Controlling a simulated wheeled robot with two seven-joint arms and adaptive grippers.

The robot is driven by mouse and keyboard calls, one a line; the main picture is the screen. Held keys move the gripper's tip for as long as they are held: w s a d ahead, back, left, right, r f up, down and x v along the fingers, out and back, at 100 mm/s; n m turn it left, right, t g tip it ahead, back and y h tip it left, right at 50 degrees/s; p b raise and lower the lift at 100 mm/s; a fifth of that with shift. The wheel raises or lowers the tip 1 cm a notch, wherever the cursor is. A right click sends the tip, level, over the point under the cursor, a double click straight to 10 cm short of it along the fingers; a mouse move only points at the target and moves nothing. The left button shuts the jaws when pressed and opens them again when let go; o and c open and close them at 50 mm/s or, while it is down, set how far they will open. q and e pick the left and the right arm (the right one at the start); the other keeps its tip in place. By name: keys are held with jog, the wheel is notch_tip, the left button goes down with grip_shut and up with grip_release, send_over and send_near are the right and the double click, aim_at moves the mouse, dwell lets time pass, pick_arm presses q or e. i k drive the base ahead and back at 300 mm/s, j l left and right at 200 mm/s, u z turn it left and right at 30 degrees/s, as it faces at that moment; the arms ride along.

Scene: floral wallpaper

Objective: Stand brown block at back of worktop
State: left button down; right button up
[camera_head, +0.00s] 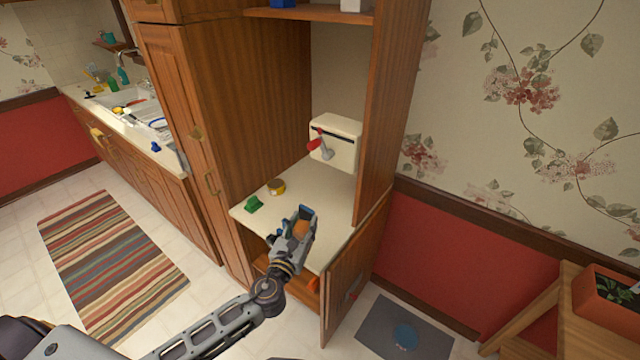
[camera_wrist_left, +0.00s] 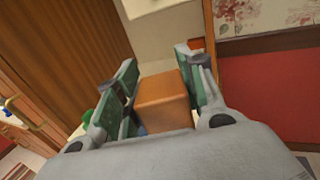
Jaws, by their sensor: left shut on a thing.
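The brown block (camera_wrist_left: 164,98) is between the two fingers of my left gripper (camera_wrist_left: 158,88) in the left wrist view. The gripper is shut on it. In the head view the left gripper (camera_head: 296,226) and the block (camera_head: 300,230) are over the front part of the cream worktop (camera_head: 335,190). The gripper hides much of the block and the worktop under it, so I cannot tell the gap below. At the back of the worktop stands a cream box (camera_head: 345,150) with a red-ended lever. My right gripper is not in view.
Tall wooden panels flank the worktop. An open cupboard door (camera_head: 345,290) hangs below its front. Worktop between tin and box looks clear.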

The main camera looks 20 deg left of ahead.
aim_at(315, 183)
jog(key=j+z, duration=0.1)
jog(key=j, duration=0.5)
jog(key=k+j+z, duration=0.1)
jog(key=j, duration=1.15)
jog(key=k+z, duration=0.05)
